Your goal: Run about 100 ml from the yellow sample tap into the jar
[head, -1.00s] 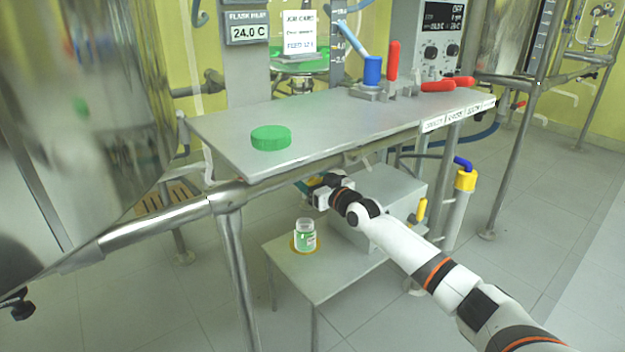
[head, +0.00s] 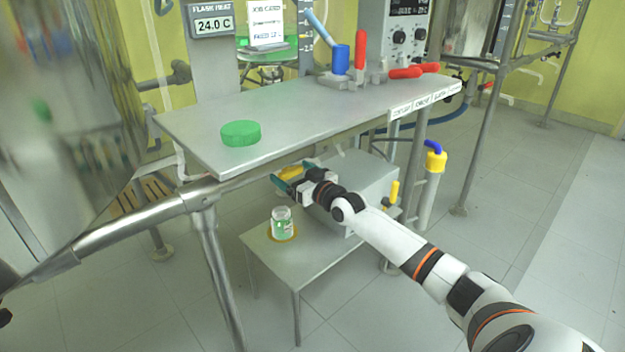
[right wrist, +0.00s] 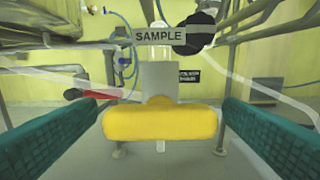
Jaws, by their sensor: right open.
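The yellow sample tap handle (right wrist: 160,123) lies level under a SAMPLE sign (right wrist: 161,33) in the right wrist view. In the head view the yellow tap (head: 290,172) shows small below the steel shelf. My right gripper (head: 291,175) is open, its teal fingers on either side of the yellow handle, with gaps between. The clear glass jar (head: 281,222) stands upright on an orange ring on the low table, below and slightly left of the gripper. Green shows low on the jar; I cannot tell label from liquid. My left gripper is not in view.
A green lid (head: 240,133) lies on the steel shelf (head: 300,118) above the tap. A grey box (head: 357,190) stands on the low table (head: 290,255) beside my right arm. A steel reactor (head: 75,120) fills the left. Red and blue handles are at the shelf's back.

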